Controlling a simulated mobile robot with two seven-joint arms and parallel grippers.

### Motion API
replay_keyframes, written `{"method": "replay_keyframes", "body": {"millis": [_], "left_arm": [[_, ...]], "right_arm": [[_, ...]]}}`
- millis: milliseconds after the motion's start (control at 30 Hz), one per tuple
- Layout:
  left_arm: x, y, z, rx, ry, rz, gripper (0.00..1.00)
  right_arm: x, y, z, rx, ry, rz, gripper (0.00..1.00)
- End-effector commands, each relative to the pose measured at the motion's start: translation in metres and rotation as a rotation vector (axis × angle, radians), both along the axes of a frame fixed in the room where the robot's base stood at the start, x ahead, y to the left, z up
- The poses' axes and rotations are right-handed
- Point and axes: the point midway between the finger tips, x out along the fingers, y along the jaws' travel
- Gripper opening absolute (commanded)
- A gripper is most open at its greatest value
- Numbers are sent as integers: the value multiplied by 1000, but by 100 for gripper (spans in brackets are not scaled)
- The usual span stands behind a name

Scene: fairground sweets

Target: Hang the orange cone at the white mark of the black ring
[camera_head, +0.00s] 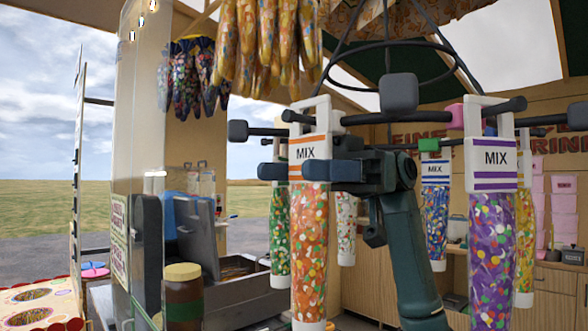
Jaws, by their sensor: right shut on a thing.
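The orange cone (309,245) is a clear tapered bag of mixed sweets with a white MIX header, orange stripes and a white loop handle on top. It hangs upright, tip down, in the middle of the view. My right gripper (300,171) is shut on its header from the right. The black ring (390,44) hangs above, with dark pegs around it. A dark peg end (294,117) shows at the orange cone's handle; I cannot tell whether the handle rests on it. No white mark is clearly visible. My left gripper is not in view.
A purple cone (491,240) hangs at the right. A green cone (279,240) and a blue cone (435,215) hang behind. Peg ends carry grey, pink (455,115) and green (429,145) blocks. A brown jar (183,297) stands at lower left. Wrapped cones hang overhead.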

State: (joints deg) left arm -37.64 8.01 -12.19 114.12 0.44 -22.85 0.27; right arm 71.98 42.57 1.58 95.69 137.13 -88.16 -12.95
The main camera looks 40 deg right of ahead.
Motion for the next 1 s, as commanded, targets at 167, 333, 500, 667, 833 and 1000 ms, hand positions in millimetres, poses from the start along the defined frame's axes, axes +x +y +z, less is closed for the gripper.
{"method": "replay_keyframes", "body": {"millis": [167,333,500,667,833,1000], "left_arm": [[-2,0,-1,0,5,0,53],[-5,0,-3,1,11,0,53],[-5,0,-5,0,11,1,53],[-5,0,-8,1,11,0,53],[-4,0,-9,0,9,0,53],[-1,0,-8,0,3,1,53]], "right_arm": [[0,-2,0,0,0,0,17],[0,-2,0,0,0,0,17],[0,-1,-2,0,0,0,17],[0,-1,-6,0,0,1,17],[0,-1,-8,0,1,0,17],[0,-1,-7,0,0,0,17]]}}
